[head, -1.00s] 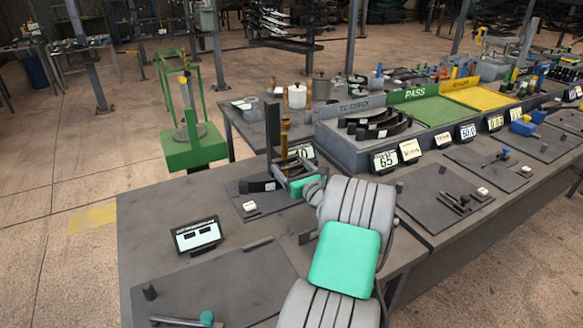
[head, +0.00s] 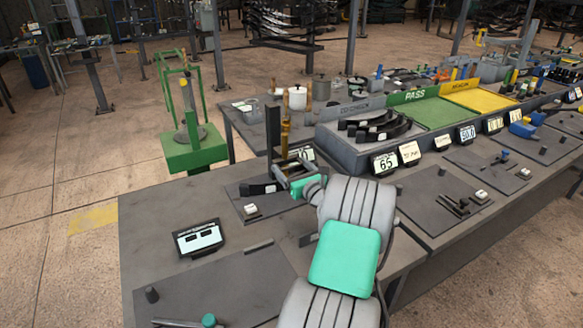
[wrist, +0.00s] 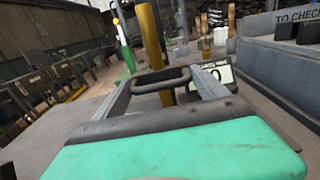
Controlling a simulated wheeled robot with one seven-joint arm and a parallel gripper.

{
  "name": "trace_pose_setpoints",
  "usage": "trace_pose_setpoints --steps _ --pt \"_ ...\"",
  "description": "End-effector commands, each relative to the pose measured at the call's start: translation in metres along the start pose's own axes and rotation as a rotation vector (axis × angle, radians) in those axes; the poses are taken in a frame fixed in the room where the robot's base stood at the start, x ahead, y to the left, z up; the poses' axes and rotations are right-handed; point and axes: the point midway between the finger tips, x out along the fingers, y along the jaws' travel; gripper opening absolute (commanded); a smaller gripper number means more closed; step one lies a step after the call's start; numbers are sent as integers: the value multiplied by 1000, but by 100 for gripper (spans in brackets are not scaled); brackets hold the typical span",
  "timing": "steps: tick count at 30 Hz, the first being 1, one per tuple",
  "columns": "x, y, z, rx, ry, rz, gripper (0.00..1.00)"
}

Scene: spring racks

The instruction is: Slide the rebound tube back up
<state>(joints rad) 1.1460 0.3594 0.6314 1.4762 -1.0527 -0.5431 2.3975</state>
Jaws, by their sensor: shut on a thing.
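The brass-yellow rebound tube (head: 285,128) stands upright beside a dark upright post (head: 273,135) on the bench; it also shows in the wrist view (wrist: 151,38). My gripper (head: 289,172) is low in front of the tube. In the wrist view, a dark loop handle (wrist: 160,83) spans between my two grey fingers, in front of the tube. My gripper is shut on this handle. Whether the handle joins the tube is hard to see. A curved dark piece (head: 259,188) lies on the bench pad left of my fingers.
The grey tray (head: 352,152) with dark curved strips is to the right, beside the green PASS tray (head: 440,112). A green stand (head: 190,150) is beyond the bench.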

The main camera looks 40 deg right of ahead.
Motion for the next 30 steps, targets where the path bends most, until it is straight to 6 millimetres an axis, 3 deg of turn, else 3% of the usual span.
trace_pose_setpoints --steps 1,9,12,21,22,25,30 --pt "0 -4 27 -6 -13 -7 10" --pt "0 -4 96 -7 -16 -8 10" --pt "0 -4 105 -7 -15 -8 10" --pt "0 -4 105 -8 -21 -7 10" --pt "0 -4 106 -8 -21 -7 84" --pt "0 -4 105 -8 -20 -6 91" --pt "0 -1 102 -5 -15 -2 91"
